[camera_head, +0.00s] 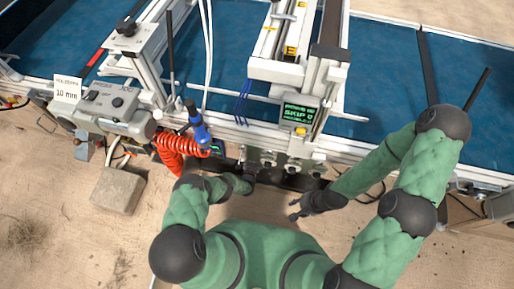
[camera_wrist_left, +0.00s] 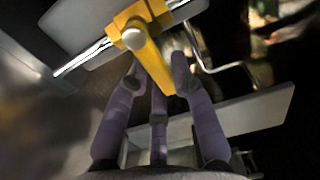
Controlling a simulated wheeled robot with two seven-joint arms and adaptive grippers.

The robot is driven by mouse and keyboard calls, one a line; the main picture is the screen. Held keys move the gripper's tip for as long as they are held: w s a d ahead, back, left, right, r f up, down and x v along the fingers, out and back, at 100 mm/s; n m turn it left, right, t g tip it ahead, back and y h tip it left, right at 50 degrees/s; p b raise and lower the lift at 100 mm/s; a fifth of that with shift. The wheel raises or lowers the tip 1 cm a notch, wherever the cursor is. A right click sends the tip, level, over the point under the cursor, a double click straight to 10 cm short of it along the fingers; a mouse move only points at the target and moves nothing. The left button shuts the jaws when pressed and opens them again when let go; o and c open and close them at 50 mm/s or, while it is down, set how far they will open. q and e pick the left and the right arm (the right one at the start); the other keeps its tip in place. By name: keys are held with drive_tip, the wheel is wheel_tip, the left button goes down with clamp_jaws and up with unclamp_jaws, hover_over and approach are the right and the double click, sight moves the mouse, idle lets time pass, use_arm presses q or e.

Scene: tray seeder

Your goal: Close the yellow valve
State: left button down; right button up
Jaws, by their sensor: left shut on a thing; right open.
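The yellow valve (camera_wrist_left: 152,58) shows in the left wrist view, with a yellow body at the top and a lever slanting down to the right from a pale round knob. My left gripper (camera_wrist_left: 157,75) is shut on this lever, with purple-grey fingers on both sides of it. In the head view my left forearm reaches to the machine's front edge, and the fingertips and the valve cannot be made out there. My right gripper (camera_head: 299,211) is open and empty, in front of the machine over the sandy ground.
The tray seeder has a blue belt (camera_head: 386,66) and a pale frame. A coiled red hose (camera_head: 178,152) and a blue-handled tool (camera_head: 197,123) are near my left arm. A small green screen (camera_head: 297,113) faces me. A stone block (camera_head: 118,190) lies at the left.

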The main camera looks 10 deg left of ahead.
use_arm(q)
drive_tip(key=c, duration=1)
unclamp_jaws()
drive_tip(key=shift+c, duration=0.2)
drive_tip(key=s, duration=1.2)
drive_tip(key=shift+a, duration=0.2)
